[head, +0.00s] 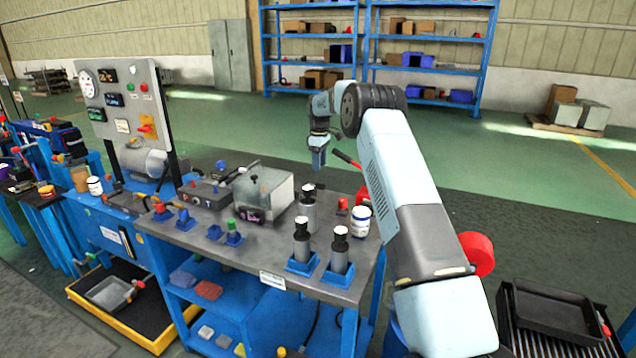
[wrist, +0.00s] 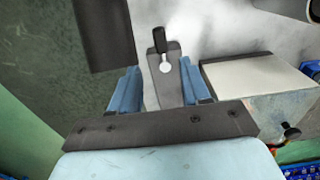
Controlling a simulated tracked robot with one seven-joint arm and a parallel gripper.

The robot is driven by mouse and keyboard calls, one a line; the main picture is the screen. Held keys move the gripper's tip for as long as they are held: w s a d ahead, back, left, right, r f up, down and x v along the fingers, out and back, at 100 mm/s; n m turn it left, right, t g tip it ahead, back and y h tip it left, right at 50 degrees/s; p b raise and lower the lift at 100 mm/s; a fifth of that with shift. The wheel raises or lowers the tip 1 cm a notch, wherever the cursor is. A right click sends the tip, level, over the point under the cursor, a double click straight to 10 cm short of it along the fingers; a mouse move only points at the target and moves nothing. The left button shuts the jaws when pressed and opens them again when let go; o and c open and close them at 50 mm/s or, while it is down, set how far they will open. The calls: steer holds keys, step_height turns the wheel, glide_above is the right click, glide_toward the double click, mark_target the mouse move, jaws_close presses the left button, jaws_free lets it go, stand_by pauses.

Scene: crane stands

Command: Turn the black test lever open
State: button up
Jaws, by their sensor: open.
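In the wrist view a short black-handled lever (wrist: 159,41) with a round silver pivot sits on a grey plate (wrist: 174,88). Its handle points toward the top of the picture. My gripper (wrist: 158,68) is open, and its two blue fingers appear on either side of the plate, with nothing held. I cannot tell how far the lever lies below the fingertips. In the head view my gripper (head: 318,160) points down above the back right part of the workbench (head: 214,246). The black lever is not clear in the head view.
A grey box (head: 264,190) stands left of my gripper, and also shows at right in the wrist view (wrist: 250,85). A white jar (head: 361,222) and a red-handled bar (head: 347,159) are near the arm.

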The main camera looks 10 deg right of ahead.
mark_target(316, 187)
step_height(316, 187, down, 8)
steer(key=shift+f, duration=0.15)
stand_by(0.4)
jaws_close()
stand_by(0.5)
